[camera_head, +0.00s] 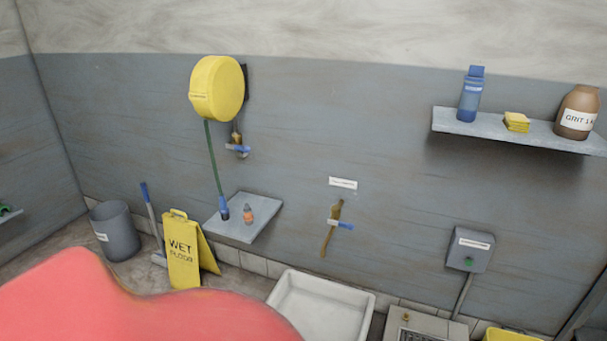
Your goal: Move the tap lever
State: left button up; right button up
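Two wall taps with blue levers show in the head view. One brass tap (332,232) is on the grey wall above a white basin (320,305), under a small white label. Its blue lever (341,225) points sideways to the right. The other tap (236,138) is below a yellow hose reel (217,88), and its blue lever (238,149) also lies roughly sideways. I cannot tell which lever the task means. Neither of my grippers shows. Nothing is seen touching either lever.
A large blurred red shape covers the lower left. A small shelf (262,212) juts out below the reel. A wet-floor sign (184,252) and grey bin (115,230) stand left. A wall shelf (478,130) and switch box (469,250) are right.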

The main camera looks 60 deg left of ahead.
aim_at(350, 226)
jog(key=u, duration=1.6)
